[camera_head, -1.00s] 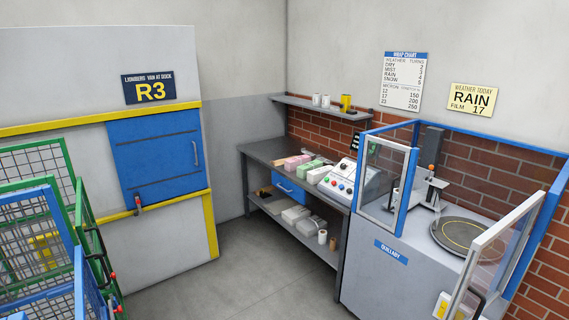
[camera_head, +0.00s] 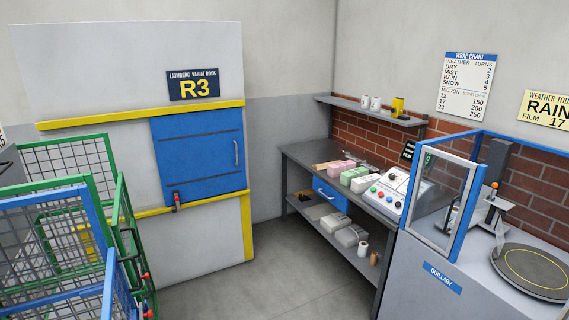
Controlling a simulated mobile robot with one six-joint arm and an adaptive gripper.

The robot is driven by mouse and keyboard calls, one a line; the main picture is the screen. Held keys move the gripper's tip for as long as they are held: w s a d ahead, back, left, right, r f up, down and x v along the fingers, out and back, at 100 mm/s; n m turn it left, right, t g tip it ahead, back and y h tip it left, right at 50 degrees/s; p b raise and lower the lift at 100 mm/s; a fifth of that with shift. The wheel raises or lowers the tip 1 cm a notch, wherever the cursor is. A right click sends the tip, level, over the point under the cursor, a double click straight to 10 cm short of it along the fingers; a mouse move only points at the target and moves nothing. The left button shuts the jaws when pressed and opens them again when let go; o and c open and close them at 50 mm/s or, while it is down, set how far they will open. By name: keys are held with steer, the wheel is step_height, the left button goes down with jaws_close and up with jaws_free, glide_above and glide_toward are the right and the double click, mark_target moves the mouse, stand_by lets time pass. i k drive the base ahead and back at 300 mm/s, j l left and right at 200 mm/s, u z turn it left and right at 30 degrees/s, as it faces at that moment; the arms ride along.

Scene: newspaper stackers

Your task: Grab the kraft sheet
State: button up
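I cannot make out a kraft sheet in this view. The grey workbench (camera_head: 297,151) along the brick wall holds pink, green and white blocks or stacks, too small to tell exactly. On its lower shelf are pale bundles (camera_head: 349,235), a white roll (camera_head: 363,246) and a small brown roll (camera_head: 374,258). My gripper is not in view.
Green and blue mesh carts (camera_head: 75,187) stand at the left. A blue door panel (camera_head: 199,155) is set in the pale wall behind. A wrapping machine with a round turntable (camera_head: 533,272) and a blue-framed guard stands at the right. The middle floor (camera_head: 285,265) is clear.

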mark_target(321, 166)
steer(key=i, duration=2.6)
steer(key=i+l, duration=0.1)
steer(key=i, duration=2.5)
steer(key=j+u, duration=0.05)
steer(key=j, duration=0.05)
